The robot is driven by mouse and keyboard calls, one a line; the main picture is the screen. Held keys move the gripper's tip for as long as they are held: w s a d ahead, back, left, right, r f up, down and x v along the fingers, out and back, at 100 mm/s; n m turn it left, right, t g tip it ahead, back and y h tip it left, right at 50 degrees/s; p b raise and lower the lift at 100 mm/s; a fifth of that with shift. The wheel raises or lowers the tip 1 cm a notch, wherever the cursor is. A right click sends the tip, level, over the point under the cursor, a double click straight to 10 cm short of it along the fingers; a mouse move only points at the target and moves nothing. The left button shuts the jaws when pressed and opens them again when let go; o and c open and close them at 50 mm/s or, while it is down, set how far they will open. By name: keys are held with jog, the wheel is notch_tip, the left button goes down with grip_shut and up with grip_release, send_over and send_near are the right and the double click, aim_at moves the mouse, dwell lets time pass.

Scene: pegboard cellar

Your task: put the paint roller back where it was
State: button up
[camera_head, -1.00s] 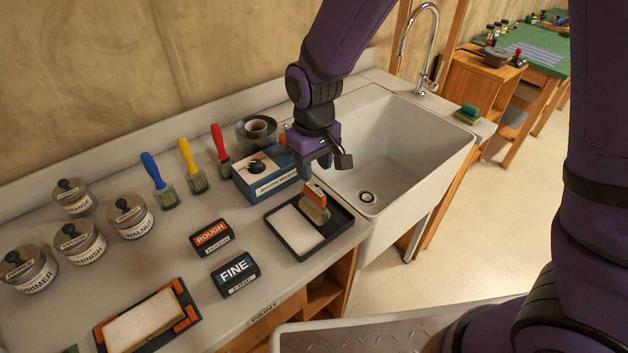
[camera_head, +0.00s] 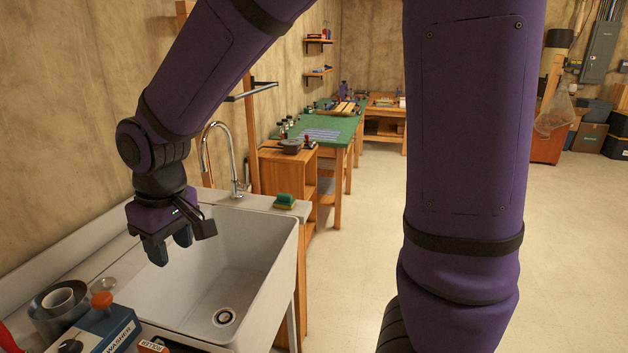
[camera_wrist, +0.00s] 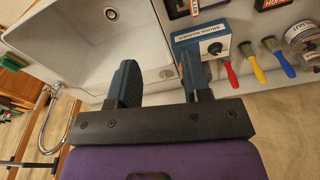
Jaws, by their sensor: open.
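My gripper (camera_head: 168,248) is open and empty, above the left end of the white sink. Its two fingers show in the wrist view (camera_wrist: 160,65) with nothing between them. A small card marked ROLLER (camera_head: 155,347) is cut off at the bottom of the head view. I cannot make out the paint roller for certain in the current frames. A dark tray (camera_wrist: 183,10) is partly visible at the top of the wrist view.
The sink (camera_head: 255,255) has a tall tap (camera_head: 207,150) behind it and a green sponge (camera_head: 285,201) at its right. Brushes (camera_wrist: 271,55) lie beyond the box. Open floor is at right.

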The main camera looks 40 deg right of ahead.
jog(key=s+d+r+m+t, duration=0.2)
jog(key=s+d+r, duration=0.4)
jog(key=s+d, duration=0.2)
jog(key=s+d+r+m+t, duration=0.2)
jog(key=s+d+r+m, duration=0.1)
jog(key=s+d+r, duration=0.3)
jog(key=s+d, duration=0.2)
jog(key=d, duration=0.1)
jog(key=shift+s+d+h, duration=0.15)
jog(key=shift+s+h, duration=0.15)
jog(key=shift+s, duration=0.1)
